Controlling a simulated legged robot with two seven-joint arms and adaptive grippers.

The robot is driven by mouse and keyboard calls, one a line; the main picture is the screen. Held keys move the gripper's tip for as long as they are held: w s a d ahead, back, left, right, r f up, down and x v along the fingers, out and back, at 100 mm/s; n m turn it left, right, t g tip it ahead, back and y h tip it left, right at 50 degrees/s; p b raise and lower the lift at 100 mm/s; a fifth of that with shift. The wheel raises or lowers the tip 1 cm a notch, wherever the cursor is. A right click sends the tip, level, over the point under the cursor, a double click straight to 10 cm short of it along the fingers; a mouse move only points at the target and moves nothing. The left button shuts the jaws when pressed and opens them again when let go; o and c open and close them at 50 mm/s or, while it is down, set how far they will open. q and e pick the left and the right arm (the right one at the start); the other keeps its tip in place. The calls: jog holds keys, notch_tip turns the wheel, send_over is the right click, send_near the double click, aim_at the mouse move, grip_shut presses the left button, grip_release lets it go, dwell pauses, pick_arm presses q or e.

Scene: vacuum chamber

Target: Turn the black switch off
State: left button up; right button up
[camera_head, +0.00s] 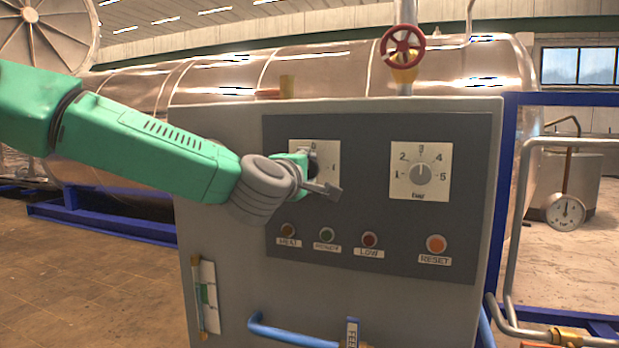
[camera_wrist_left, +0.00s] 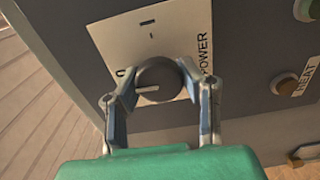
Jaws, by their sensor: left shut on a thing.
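The black switch (camera_wrist_left: 158,80) is a round knob on a white plate (camera_wrist_left: 188,30) marked 0, a line mark and POWER. Its white pointer line points left in the wrist view, towards the side with the 0. My left gripper (camera_wrist_left: 157,76) has one finger on each side of the knob and is shut on it. In the head view my left gripper (camera_head: 318,174) is at the white switch plate (camera_head: 327,152) on the left of the dark panel, and it hides most of the knob. My right gripper is in neither view.
The grey control cabinet (camera_head: 225,240) also carries a bar dial (camera_head: 421,175), several small buttons and an orange RESET button (camera_head: 436,243). A red valve wheel (camera_head: 403,46) stands above the cabinet.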

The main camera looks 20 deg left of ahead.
pick_arm(q)
jog(key=shift+f, duration=0.3)
jog(key=o, duration=1.1)
jog(key=shift+c, duration=0.2)
jog(key=shift+o, duration=0.6)
jog(key=shift+a+r, duration=0.1)
jog(key=shift+a, duration=0.05)
jog(key=shift+s, duration=0.3)
jog(key=s, duration=1.1)
jog(key=shift+s+a, duration=0.15)
jog(key=shift+a, duration=0.1)
